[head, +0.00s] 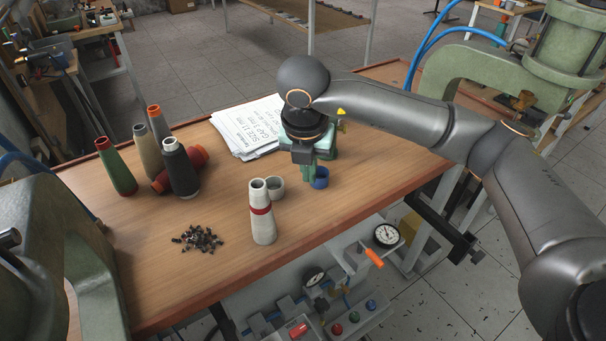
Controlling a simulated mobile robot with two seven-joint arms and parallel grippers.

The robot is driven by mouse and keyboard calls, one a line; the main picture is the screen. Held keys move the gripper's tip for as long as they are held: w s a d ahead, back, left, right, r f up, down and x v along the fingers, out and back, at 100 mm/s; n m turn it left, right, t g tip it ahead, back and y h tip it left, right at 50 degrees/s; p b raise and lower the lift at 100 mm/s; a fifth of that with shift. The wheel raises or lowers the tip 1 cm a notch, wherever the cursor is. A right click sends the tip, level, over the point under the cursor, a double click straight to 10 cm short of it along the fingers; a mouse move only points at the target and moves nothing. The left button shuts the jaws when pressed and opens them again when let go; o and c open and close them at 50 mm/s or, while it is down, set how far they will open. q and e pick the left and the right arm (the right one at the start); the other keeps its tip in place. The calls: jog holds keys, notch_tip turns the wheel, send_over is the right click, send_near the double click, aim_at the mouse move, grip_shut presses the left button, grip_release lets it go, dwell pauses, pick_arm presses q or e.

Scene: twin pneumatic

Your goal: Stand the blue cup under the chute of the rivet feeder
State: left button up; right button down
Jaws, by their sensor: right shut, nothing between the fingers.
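The feeder is green and partly hidden behind my right arm's wrist. Whether the cup is right under the chute's mouth I cannot tell. My right gripper (302,160) points down in front of the feeder, just left of and above the cup. It is shut and empty. My left gripper is not in view.
A grey cup (275,187) stands behind a white cone with a red band (262,215). Loose dark rivets (197,239) lie to the left. Several thread cones (180,168) and printed sheets (241,128) lie farther back. Green presses flank the bench. The right-hand bench top is clear.

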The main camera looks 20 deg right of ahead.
jog(key=x, duration=0.5)
jog(key=p+x, duration=0.1)
jog(key=x, duration=0.2)
jog(key=shift+s+f, duration=0.1)
jog(key=shift+s, duration=0.2)
jog(key=shift+w+d+f+p, duration=0.2)
jog(key=shift+w+d, duration=0.25)
jog(key=shift+w, duration=0.15)
jog(key=shift+w+d+f+p, duration=0.2)
jog(key=shift+w+d, duration=0.25)
jog(key=shift+w, duration=0.2)
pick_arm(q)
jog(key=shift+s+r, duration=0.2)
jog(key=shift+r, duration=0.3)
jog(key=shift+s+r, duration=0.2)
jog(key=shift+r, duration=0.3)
pick_arm(e)
jog(key=shift+w+d, duration=0.4)
jog(key=shift+w, duration=0.1)
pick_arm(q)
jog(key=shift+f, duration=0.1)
